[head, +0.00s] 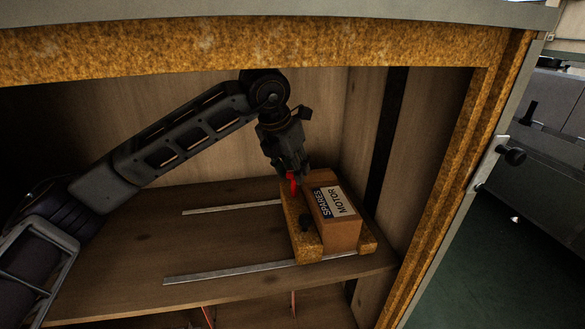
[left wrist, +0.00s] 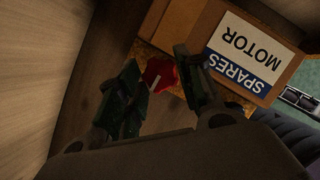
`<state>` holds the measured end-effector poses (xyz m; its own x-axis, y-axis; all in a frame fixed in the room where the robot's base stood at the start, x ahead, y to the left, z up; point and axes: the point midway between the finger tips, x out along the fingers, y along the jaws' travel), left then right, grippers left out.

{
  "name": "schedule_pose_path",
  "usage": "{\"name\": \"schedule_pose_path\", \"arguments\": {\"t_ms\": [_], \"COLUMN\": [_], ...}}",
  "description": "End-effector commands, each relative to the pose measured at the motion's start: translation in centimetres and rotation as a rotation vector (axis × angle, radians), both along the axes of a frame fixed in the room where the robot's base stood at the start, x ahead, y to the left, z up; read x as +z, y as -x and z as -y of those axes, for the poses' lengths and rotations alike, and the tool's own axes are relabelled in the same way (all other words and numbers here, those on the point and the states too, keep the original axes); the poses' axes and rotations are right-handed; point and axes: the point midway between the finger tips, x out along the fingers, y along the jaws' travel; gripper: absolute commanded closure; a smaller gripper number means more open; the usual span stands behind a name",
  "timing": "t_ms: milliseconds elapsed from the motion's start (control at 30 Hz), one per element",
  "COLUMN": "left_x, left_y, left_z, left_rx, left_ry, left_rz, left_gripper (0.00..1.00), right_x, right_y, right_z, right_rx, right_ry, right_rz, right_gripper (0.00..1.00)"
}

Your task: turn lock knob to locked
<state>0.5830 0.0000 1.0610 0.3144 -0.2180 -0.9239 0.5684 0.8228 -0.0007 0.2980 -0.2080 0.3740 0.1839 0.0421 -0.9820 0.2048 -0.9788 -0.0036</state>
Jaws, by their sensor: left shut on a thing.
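The red lock knob (head: 292,184) stands on the wooden carriage (head: 299,235) beside a brown box. In the left wrist view the knob (left wrist: 161,73) shows a pale line on its face and sits between my two fingers. My left gripper (head: 291,171) reaches down from above and is shut on the knob; its fingers (left wrist: 158,66) partly cover the knob's sides. I cannot tell from the line whether the knob is locked. My right gripper is not in view.
The box labelled "SPARES MOTOR" (head: 335,214) rests on the carriage close to the gripper. Two metal rails (head: 222,273) run across the wooden shelf (head: 150,245). The cabinet's top edge (head: 250,45) overhangs my arm. The left shelf area is clear.

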Motion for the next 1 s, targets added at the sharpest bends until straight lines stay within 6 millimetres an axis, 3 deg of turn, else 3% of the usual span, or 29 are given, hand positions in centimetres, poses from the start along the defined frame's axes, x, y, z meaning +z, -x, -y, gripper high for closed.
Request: {"name": "schedule_pose_path", "arguments": {"t_ms": [167, 200, 367, 1000], "left_x": [-0.02, -0.02, -0.01, 0.02], "left_y": [0.01, 0.01, 0.00, 0.04], "left_z": [-0.02, -0.02, 0.00, 0.07], "left_rx": [-0.001, -0.001, 0.000, 0.049], "left_ry": [-0.002, -0.002, -0.001, -0.002], "left_rz": [0.000, 0.000, 0.000, -0.001], "left_gripper": [0.88, 0.62, 0.42, 0.42], "right_x": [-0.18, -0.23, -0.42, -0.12], "right_y": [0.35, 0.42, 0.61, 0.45], "right_z": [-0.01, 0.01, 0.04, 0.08], "right_rx": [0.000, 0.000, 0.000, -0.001], "right_ry": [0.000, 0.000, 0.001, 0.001], "right_rz": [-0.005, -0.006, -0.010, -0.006], "right_gripper": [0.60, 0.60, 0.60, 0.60]}}
